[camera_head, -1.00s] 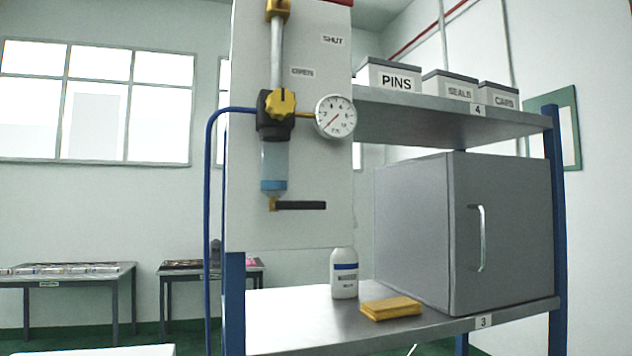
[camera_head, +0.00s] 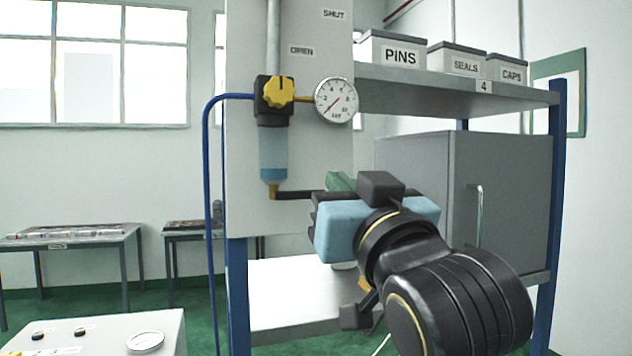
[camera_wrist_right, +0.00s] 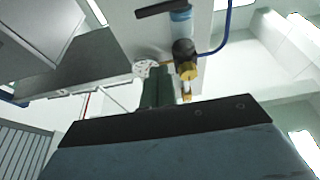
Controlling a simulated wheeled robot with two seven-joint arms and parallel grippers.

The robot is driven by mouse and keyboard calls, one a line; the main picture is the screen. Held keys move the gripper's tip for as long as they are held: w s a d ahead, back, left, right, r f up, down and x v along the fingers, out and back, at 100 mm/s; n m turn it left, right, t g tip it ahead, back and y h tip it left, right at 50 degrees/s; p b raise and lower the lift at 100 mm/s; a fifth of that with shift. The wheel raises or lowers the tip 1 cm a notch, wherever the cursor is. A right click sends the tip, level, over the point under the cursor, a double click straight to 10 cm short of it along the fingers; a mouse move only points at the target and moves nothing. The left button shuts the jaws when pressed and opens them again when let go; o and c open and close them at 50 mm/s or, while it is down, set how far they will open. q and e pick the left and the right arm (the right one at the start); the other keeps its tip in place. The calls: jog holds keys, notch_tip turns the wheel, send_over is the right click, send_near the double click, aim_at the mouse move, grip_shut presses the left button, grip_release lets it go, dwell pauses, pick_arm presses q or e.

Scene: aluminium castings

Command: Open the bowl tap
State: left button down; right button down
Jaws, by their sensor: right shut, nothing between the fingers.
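The bowl tap is a black lever (camera_head: 295,195) with a brass fitting under the clear-and-blue filter bowl (camera_head: 273,152). The lever lies level, pointing right, and its right end meets the outline of my right gripper (camera_head: 340,182). I cannot tell whether they touch. In the right wrist view the black lever (camera_wrist_right: 160,10) and bowl (camera_wrist_right: 181,16) show at the top, beyond the fingers. My right gripper's green fingers (camera_wrist_right: 158,88) are shut with nothing between them. My left gripper is not in view.
A yellow knob (camera_head: 278,92) and a round gauge (camera_head: 336,100) sit above the bowl on the white panel (camera_head: 318,150). A blue hose (camera_head: 208,180) runs down the left. A grey cabinet (camera_head: 510,190) stands behind my right arm. Labelled boxes (camera_head: 398,55) stand on the upper shelf.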

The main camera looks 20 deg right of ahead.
jog(key=shift+w, duration=0.1)
notch_tip(320, 180, up, 4)
jog(key=f+p, duration=0.1)
jog(key=p, duration=0.2)
send_over(301, 195)
jog(key=s+d, duration=0.2)
jog(key=shift+a+f, duration=0.1)
jog(key=shift+f, duration=1.8)
